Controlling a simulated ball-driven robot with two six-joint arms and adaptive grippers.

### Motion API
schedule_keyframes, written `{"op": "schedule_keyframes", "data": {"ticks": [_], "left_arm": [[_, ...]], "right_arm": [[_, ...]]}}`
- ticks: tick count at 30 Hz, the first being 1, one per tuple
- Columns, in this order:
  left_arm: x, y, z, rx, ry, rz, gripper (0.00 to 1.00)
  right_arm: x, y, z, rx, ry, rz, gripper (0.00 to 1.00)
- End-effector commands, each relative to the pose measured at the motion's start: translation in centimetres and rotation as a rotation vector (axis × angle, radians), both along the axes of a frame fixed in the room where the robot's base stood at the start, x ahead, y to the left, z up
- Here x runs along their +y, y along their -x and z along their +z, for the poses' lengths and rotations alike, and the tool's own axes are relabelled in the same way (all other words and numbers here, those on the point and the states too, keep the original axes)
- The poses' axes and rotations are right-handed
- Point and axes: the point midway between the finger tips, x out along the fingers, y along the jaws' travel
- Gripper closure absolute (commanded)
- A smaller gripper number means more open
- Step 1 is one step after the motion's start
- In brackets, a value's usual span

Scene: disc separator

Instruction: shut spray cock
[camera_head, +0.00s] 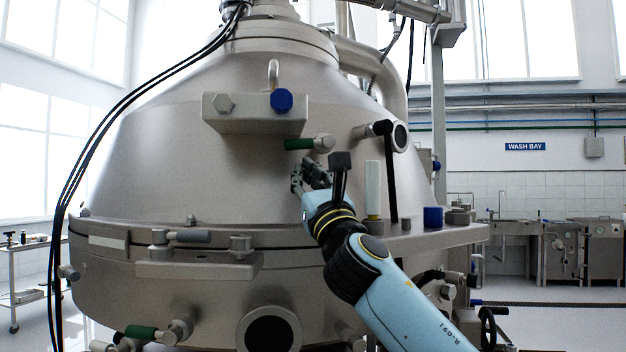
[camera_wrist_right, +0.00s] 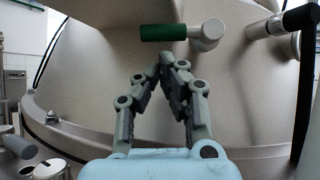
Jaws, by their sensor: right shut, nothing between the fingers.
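A cock with a green handle (camera_head: 298,144) sits on the side of the cone, below the bracket with the blue knob. Its handle points left, roughly level, from a round metal body (camera_head: 325,143). In the right wrist view the green handle (camera_wrist_right: 163,32) lies level just beyond my fingertips, with the metal body at its right end. My right gripper (camera_head: 306,174) is below the handle in the head view. Its fingers (camera_wrist_right: 170,62) are closed together, empty, and appear apart from the handle. My left gripper is out of view.
A second green handle (camera_head: 141,331) is low on the vessel. A black lever (camera_head: 390,170) hangs right of my gripper. A shelf at right carries a white cylinder (camera_head: 373,182) and a blue block (camera_head: 433,217). Black cables run down the left side.

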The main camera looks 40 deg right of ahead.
Motion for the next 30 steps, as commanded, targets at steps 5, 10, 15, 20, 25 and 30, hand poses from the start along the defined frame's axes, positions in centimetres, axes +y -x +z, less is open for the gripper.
{"op": "schedule_keyframes", "data": {"ticks": [5,10,15,20,25,30], "left_arm": [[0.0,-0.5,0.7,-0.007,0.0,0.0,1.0],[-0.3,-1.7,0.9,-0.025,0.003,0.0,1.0],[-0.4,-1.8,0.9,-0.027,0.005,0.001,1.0],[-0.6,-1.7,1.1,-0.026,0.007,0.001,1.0],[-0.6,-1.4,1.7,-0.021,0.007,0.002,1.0],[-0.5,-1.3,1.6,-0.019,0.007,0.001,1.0]], "right_arm": [[-0.4,-1.7,1.2,0.0,-0.002,0.0,1.0],[-0.6,-2.2,1.5,0.001,-0.001,0.0,1.0],[-0.6,-2.2,1.4,0.001,-0.001,0.0,1.0],[-0.5,-2.3,1.8,-0.004,-0.016,0.0,1.0],[-0.1,-2.5,3.2,-0.041,-0.123,0.001,1.0],[-0.1,-2.4,3.4,-0.051,-0.136,0.001,1.0]]}}
